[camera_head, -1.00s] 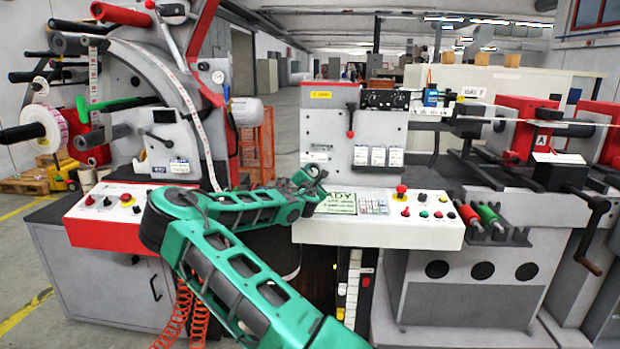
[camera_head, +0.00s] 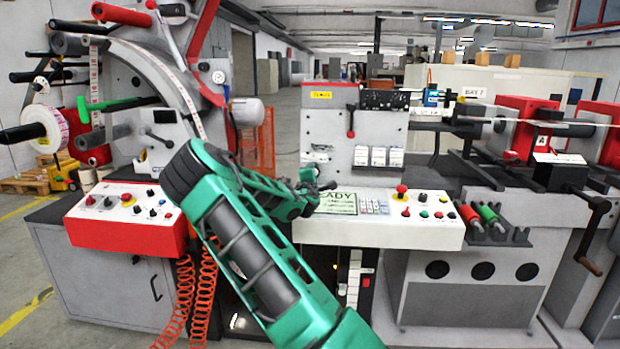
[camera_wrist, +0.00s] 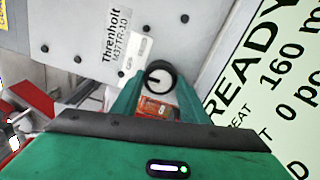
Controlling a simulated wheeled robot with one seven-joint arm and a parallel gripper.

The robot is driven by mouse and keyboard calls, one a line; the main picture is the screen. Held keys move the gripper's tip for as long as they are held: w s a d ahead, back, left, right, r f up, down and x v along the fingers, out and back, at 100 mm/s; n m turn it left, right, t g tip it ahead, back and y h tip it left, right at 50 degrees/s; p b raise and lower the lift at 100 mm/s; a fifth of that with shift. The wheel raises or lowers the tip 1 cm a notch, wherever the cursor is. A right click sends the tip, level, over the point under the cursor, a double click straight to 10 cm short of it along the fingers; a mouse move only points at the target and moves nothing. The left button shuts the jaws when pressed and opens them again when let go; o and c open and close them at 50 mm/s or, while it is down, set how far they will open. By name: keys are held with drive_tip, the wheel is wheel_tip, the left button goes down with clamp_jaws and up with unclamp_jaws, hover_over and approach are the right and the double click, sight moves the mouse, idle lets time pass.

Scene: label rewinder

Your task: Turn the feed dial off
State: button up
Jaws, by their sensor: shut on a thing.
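The feed dial (camera_wrist: 159,75) shows in the wrist view as a small round black-rimmed knob with a dark mark across its pale face. My gripper (camera_wrist: 158,88) has its two green fingers on either side of the dial, shut on it. In the head view my gripper (camera_head: 321,187) is at the left end of the rewinder's control panel, by the display (camera_head: 338,203). The dial is hidden behind my gripper and arm there. I cannot read any dial markings.
The READY display lies close on the right. The red emergency button (camera_head: 401,190) and other buttons are farther right. A red-and-white panel (camera_head: 125,220) with knobs stands left of my arm.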

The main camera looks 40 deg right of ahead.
drive_tip(key=shift+s+f, duration=0.1)
drive_tip(key=shift+f, duration=0.05)
drive_tip(key=o, duration=1.1)
drive_tip(key=shift+d, duration=0.1)
drive_tip(key=shift+s+a, duration=0.15)
drive_tip(key=shift+a, duration=0.25)
drive_tip(key=v, duration=1)
